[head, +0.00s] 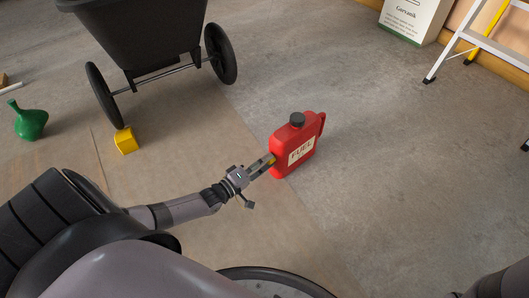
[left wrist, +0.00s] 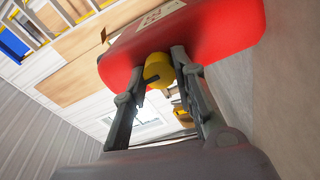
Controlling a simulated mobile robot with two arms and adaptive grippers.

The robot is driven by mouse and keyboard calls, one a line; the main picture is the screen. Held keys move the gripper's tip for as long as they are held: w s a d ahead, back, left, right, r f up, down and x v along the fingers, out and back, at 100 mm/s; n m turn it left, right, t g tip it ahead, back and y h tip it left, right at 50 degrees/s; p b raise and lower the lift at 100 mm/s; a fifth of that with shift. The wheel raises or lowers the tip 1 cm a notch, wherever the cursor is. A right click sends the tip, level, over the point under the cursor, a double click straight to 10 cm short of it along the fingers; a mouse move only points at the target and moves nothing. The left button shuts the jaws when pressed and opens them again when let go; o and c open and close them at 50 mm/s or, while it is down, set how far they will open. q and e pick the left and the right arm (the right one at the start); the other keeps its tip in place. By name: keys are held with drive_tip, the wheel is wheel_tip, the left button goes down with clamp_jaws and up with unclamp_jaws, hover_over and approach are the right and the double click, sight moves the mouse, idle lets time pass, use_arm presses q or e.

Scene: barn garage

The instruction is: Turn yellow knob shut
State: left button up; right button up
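A red fuel can (head: 296,146) with a dark cap and a pale FUEL label stands upright on the concrete floor in the head view. My left gripper (head: 269,161) reaches its lower left side. In the left wrist view the red can (left wrist: 215,30) fills the top, and the yellow knob (left wrist: 158,68) sticks out from it. The two fingertips of my left gripper (left wrist: 160,66) lie on either side of the knob and appear to touch it. In the head view the knob is mostly hidden by the fingers. My right gripper is out of view.
A black wheeled cart (head: 140,40) stands at the upper left, with a yellow block (head: 126,141) by its wheel and a green flask (head: 29,121) further left. A stepladder (head: 488,40) and white box (head: 414,18) are at the upper right. Floor right of the can is clear.

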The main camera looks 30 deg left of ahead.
use_arm(q)
drive_tip(key=o, duration=0.5)
drive_tip(key=shift+c, duration=0.2)
drive_tip(key=v, duration=1.2)
drive_tip(key=shift+d, duration=0.1)
